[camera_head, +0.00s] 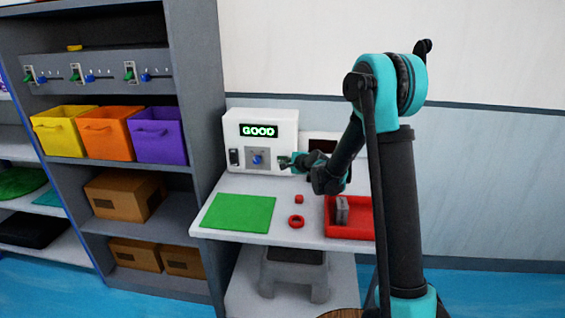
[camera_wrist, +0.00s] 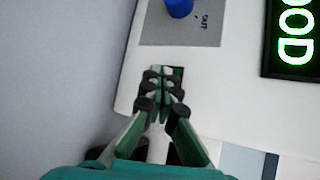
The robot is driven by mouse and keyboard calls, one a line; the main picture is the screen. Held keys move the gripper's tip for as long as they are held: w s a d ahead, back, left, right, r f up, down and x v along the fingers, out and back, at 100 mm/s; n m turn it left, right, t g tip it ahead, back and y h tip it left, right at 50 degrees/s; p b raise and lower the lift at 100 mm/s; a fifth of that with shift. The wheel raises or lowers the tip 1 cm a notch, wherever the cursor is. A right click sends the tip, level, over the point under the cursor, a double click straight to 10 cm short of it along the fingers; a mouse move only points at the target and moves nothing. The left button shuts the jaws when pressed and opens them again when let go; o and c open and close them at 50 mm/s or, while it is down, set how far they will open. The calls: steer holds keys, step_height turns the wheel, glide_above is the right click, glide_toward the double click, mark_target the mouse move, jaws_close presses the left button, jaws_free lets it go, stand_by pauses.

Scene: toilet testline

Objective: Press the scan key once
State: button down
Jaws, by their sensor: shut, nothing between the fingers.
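A white test box (camera_head: 232,128) stands at the back of the white table, with a display (camera_head: 258,131) that reads GOOD in green. My gripper (camera_head: 284,162) is shut and empty at the right part of the box's front. In the wrist view my gripper's fingertips (camera_wrist: 162,82) are over a small dark and green patch (camera_wrist: 179,72) on the white face, perhaps the scan key. The fingers hide most of it, and I cannot tell whether they touch it. The blue knob (camera_head: 257,160) sits on a grey plate left of my gripper; it also shows in the wrist view (camera_wrist: 179,7).
A black switch (camera_head: 234,157) is on the box's left. A green mat (camera_head: 238,212), a red block (camera_head: 299,199), a red ring (camera_head: 296,222) and a red tray (camera_head: 365,229) with a grey piece (camera_head: 342,210) lie on the table. A shelf (camera_head: 205,75) stands left.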

steer(key=shift+s, duration=0.75)
steer(key=shift+s+a, duration=0.1)
steer(key=shift+s, duration=2.4)
